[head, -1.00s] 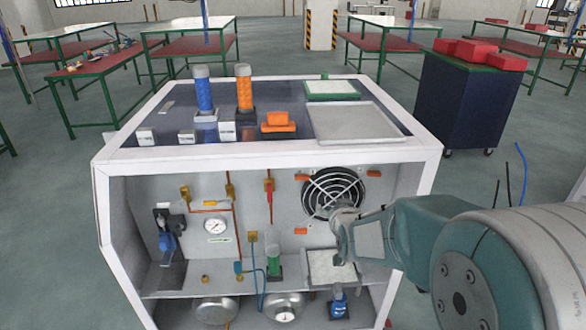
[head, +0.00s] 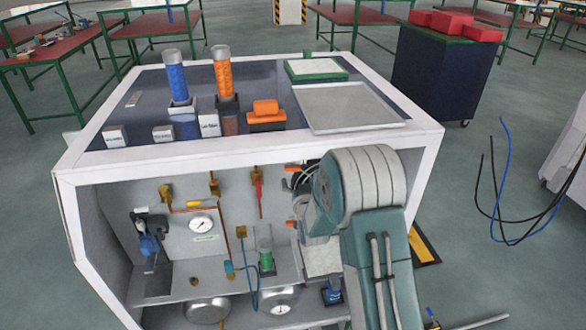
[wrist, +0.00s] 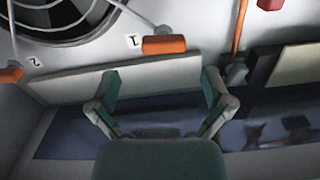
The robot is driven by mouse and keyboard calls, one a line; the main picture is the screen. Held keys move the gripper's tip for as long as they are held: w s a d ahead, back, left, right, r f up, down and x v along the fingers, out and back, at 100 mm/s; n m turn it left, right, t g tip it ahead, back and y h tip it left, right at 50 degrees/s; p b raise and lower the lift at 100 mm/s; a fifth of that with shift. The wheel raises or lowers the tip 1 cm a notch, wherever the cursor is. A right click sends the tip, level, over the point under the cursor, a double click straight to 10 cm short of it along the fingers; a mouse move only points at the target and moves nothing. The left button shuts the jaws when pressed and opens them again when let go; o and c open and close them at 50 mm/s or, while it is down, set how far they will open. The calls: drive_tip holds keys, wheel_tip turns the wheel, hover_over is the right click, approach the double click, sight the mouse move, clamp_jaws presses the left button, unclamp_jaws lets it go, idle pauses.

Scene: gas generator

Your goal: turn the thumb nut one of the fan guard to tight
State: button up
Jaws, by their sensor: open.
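The fan guard (wrist: 62,22) fills the upper left of the wrist view, a dark fan behind pale wire rings. Thumb nut one (wrist: 164,45), an orange bar beside a label "1", sits at the guard's edge, lying crosswise in the wrist view. Another orange thumb nut (wrist: 10,75) shows at the left by a label "2". My gripper (wrist: 160,80) is open and empty, its two fingers apart, with nut one above the gap in the picture and not between them. In the head view my arm hides the gripper and most of the guard; the upper-left orange nut (head: 291,168) shows beside it.
The white-framed generator cabinet (head: 110,162) has a pressure gauge (head: 201,224), valves and pipes left of my arm. An orange pipe (wrist: 240,28) runs near nut one in the wrist view. A grey tray (head: 350,108) lies on the cabinet top.

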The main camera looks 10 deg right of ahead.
sight(292, 171)
drive_tip(key=w, duration=0.5)
drive_tip(key=shift+w+a, duration=0.1)
drive_tip(key=shift+a, duration=0.3)
drive_tip(key=shift+w+d, duration=0.2)
drive_tip(key=shift+w, duration=0.35)
drive_tip(key=c, duration=1.1)
